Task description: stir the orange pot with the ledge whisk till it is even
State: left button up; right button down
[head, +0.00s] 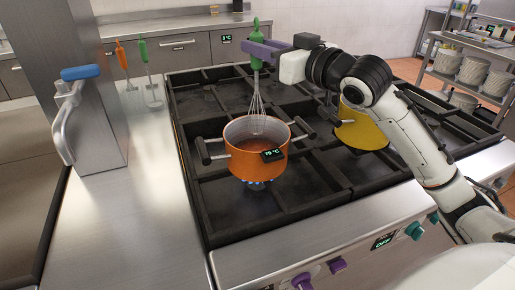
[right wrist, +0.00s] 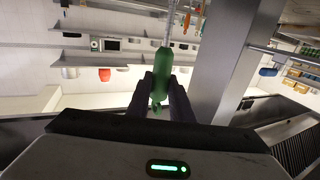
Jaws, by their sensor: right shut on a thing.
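The orange pot (head: 246,160) stands on the grill burner over a blue flame, with a small display on its side. My right gripper (head: 262,50) is shut on the green handle of a whisk. The whisk (head: 257,97) hangs nearly upright, its wire end down within the outline of the pot's opening; whether it touches the contents is unclear. The right wrist view shows the green handle (right wrist: 160,82) between the two dark fingers. The pot's contents look orange-brown and are partly hidden by the near rim. My left gripper is not in view.
A yellow pot (head: 360,128) stands right of the orange pot, below my right arm. The counter between is clear.

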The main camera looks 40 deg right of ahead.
aim_at(261, 22)
jog(key=shift+r, duration=2.4)
